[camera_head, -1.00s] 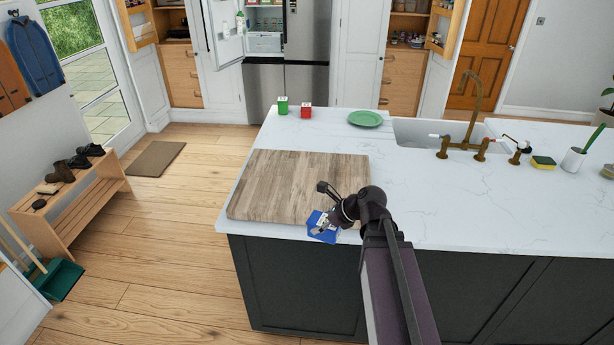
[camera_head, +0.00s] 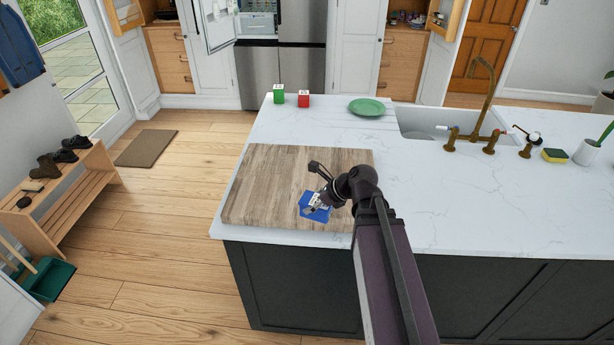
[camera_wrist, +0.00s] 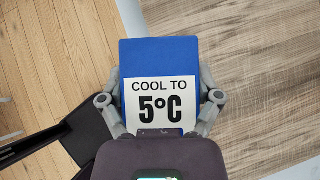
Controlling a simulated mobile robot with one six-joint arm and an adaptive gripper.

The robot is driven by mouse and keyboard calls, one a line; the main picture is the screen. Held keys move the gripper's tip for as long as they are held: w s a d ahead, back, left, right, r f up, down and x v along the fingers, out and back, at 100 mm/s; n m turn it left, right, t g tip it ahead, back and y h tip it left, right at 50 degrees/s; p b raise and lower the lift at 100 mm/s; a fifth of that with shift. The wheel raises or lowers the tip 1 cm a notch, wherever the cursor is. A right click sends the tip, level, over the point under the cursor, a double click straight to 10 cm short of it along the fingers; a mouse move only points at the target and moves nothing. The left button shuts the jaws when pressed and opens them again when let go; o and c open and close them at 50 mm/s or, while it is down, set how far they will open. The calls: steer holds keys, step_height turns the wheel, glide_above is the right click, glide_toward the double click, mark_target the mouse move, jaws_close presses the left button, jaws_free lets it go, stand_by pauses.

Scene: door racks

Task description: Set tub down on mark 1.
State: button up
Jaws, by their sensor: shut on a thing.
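The blue tub (camera_head: 315,213) has a white label reading "COOL TO 5°C" in the wrist view (camera_wrist: 160,55). My gripper (camera_head: 319,204) is shut on it, with one finger on each side in the wrist view (camera_wrist: 160,98). In the head view the tub appears over the front part of the wooden board (camera_head: 270,185); I cannot tell how far above it. No mark 1 is visible in either view; my arm and the tub hide part of the board and counter.
The board lies on a white island counter (camera_head: 450,205). The sink (camera_head: 415,122) and brass tap (camera_head: 480,95) are at the right. The rest of the board looks bare.

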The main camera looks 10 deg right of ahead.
stand_by(0.3)
steer(key=shift+w+d+r+n+g+y, duration=0.1)
steer(key=shift+w+d+n+g+y, duration=0.1)
steer(key=shift+w+n+g, duration=0.25)
steer(key=shift+w+d+n+g+y, duration=0.1)
steer(key=shift+w+n+g+y, duration=0.15)
steer(key=shift+w+n, duration=0.3)
steer(key=shift+w+d+r+n+g, duration=0.1)
steer(key=shift+w+n+g, duration=0.15)
steer(key=shift+n+g, duration=0.45)
steer(key=b, duration=0.1)
glide_above(301, 184)
steer(key=s, duration=0.1)
steer(key=shift+s+f, duration=0.1)
steer(key=shift+f, duration=0.6)
steer(key=shift+w, duration=0.35)
steer(key=shift+w+f+b, duration=0.2)
steer(key=shift+f+b, duration=0.3)
steer(key=shift+w+f+b, duration=0.15)
steer(key=shift+f+b, duration=0.3)
steer(key=shift+f, duration=0.05)
steer(key=shift+f+b, duration=0.85)
steer(key=shift+b, duration=0.05)
